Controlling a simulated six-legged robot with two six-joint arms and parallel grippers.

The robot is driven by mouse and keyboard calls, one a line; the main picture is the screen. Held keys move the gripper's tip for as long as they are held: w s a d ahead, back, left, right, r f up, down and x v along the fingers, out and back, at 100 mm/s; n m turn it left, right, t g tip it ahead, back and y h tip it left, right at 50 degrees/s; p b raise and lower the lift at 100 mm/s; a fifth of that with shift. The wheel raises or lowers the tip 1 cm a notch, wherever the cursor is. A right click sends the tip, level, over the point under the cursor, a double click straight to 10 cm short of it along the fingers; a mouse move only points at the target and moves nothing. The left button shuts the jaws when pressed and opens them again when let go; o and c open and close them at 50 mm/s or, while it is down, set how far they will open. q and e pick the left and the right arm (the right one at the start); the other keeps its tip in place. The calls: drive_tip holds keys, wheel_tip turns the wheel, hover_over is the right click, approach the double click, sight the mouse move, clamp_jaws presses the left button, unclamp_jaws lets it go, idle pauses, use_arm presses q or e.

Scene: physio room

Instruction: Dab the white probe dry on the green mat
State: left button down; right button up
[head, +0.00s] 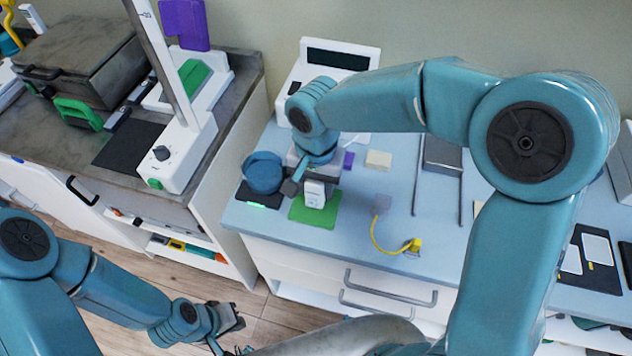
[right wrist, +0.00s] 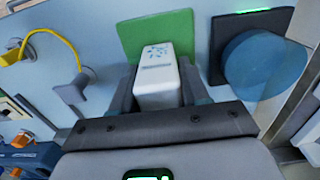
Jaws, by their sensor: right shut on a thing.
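The white probe (head: 315,194) is a block-shaped piece, gripped upright in my right gripper (head: 309,185). In the right wrist view the probe (right wrist: 156,78) sits between the two grey fingers, with small blue marks on its far end. The green mat (head: 317,213) lies flat on the light blue counter. The probe is over the mat; whether its lower end touches the mat cannot be told. The mat (right wrist: 130,38) shows behind the probe in the right wrist view. My left gripper (head: 228,322) is low at the left, in front of the cabinets; its jaws are unclear.
A blue round container (head: 263,172) stands on a black pad left of the mat. A grey piece with a yellow cable (head: 380,240) lies to the right. A purple block (head: 348,160) and a cream block (head: 378,160) are behind. The counter's front edge is near the mat.

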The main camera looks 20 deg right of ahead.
drive_tip(key=shift+f+b, duration=0.4)
idle(1.3)
drive_tip(key=shift+r, duration=0.1)
wheel_tip(320, 180, up, 6)
drive_tip(key=p, duration=0.4)
drive_tip(key=shift+r+p, duration=0.55)
drive_tip(key=shift+p, duration=0.05)
drive_tip(key=shift+f, duration=0.1)
